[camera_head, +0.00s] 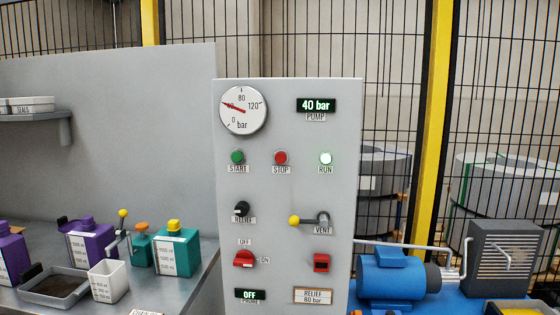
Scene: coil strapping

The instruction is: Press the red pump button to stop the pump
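The red pump button (281,157) sits on the grey control panel (345,130), above a STOP label. A green button (237,157) labelled START is to its left, and a lit RUN lamp (326,158) is to its right. The PUMP display (316,105) reads 40 bar. The gauge (243,110) has its red needle near 40. Neither of my grippers shows in the head view.
Lower on the panel are a black relief knob (242,208), a yellow-tipped vent lever (294,220) and a red switch (244,259). A bench (208,268) with bottles, a tray and a cup stands left. A blue motor (390,274) stands right. Space before the red button looks clear.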

